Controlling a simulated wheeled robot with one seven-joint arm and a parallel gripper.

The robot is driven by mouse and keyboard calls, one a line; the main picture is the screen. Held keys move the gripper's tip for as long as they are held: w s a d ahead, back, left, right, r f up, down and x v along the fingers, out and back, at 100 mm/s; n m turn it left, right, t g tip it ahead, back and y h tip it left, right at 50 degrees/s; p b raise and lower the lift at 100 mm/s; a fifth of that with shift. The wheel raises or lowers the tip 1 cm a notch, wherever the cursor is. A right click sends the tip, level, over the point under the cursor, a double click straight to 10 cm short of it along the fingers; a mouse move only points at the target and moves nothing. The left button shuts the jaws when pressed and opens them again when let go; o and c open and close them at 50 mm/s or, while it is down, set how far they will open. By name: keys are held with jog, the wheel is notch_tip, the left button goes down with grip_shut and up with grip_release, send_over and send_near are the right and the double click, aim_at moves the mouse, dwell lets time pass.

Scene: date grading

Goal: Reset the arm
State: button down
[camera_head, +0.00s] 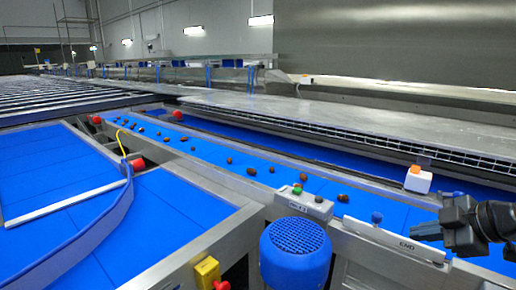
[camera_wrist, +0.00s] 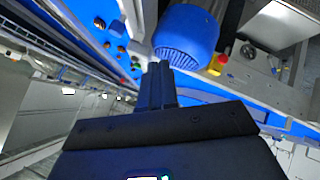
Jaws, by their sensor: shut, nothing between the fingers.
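My gripper (camera_head: 430,231) is at the lower right of the head view, over the near edge of the date belt. It is shut and holds nothing. In the wrist view its closed fingers (camera_wrist: 158,84) point up the picture toward the blue motor cover. Brown dates (camera_head: 251,171) lie scattered along the blue conveyor belt (camera_head: 210,150), apart from the gripper. A few dates (camera_wrist: 121,49) also show at the upper left of the wrist view.
A blue ribbed motor cover (camera_head: 296,250) stands at the near side, beside a button box (camera_head: 304,203). A white box with an orange top (camera_head: 418,181) sits on the far rail. Red knobs (camera_head: 138,164) and a yellow switch (camera_head: 207,271) stick out. Another blue belt (camera_head: 60,170) lies left.

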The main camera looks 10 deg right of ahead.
jog(key=s+a+f+m+t, duration=0.2)
jog(key=a+f+m, duration=0.3)
jog(key=a+f, duration=0.4)
jog(key=s+a+f+m+h, duration=0.3)
jog(key=s+a+f+m, duration=0.2)
jog(key=s+a+f, duration=0.4)
jog(key=s+a+r+m+t+h, duration=0.1)
jog(key=s+a+r+m+t, duration=0.15)
jog(key=s, duration=1.15)
jog(key=s+r+t, duration=0.1)
jog(key=s+r, duration=0.8)
jog(key=s, duration=0.2)
jog(key=shift+s+a+y, duration=0.3)
jog(key=shift+a+y, duration=0.1)
jog(key=shift+a, duration=0.05)
jog(key=shift+n, duration=0.25)
